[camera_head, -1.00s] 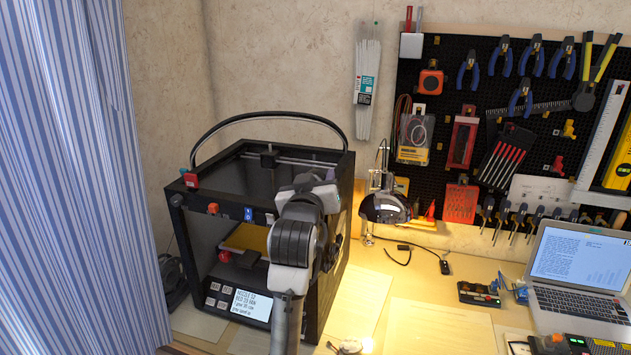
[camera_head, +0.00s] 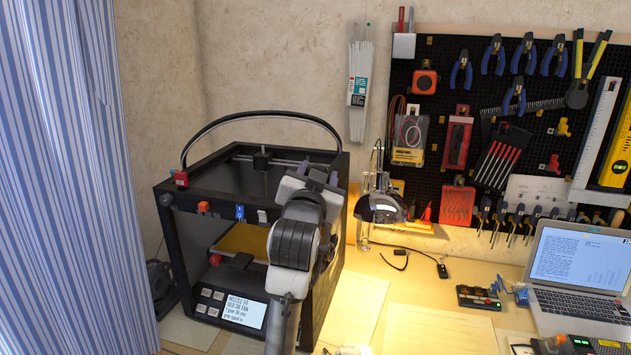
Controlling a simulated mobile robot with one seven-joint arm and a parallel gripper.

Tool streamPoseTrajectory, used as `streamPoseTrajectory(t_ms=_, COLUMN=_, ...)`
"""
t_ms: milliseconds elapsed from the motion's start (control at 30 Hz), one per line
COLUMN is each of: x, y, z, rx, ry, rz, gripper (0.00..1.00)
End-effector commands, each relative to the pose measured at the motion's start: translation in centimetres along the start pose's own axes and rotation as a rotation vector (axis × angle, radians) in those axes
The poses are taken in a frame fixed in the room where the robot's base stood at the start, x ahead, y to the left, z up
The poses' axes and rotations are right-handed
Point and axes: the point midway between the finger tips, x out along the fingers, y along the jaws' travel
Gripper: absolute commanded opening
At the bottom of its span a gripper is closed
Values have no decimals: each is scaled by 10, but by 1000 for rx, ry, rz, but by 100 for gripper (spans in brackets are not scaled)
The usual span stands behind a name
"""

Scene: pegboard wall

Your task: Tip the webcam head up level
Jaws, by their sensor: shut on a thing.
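My gripper (camera_head: 319,174) is at the front right of the black 3D printer (camera_head: 200,182), near its top edge.
The printer's cable arch (camera_head: 262,117) rises above its top. A lit desk lamp (camera_head: 381,207) stands close to the right of my gripper. A laptop (camera_head: 578,275) is far right, below the pegboard (camera_head: 440,105). Paper sheets lie on the open desk in between.

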Motion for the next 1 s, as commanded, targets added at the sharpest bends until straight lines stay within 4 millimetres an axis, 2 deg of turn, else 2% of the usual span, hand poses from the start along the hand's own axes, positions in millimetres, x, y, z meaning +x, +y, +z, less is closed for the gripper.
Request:
streamPoseTrajectory(t_ms=567, x=0, y=1, z=0, rx=37, ry=4, rz=1, gripper=24)
streamPoseTrajectory(t_ms=600, x=0, y=1, z=0, rx=37, ry=4, rz=1, gripper=52)
streamPoseTrajectory(t_ms=700, x=0, y=1, z=0, rx=37, ry=4, rz=2, gripper=65)
streamPoseTrajectory(t_ms=733, x=0, y=1, z=0, rx=36, ry=4, rz=1, gripper=67)
streamPoseTrajectory(t_ms=1000, x=-1, y=1, z=0, rx=35, ry=5, rz=1, gripper=67)
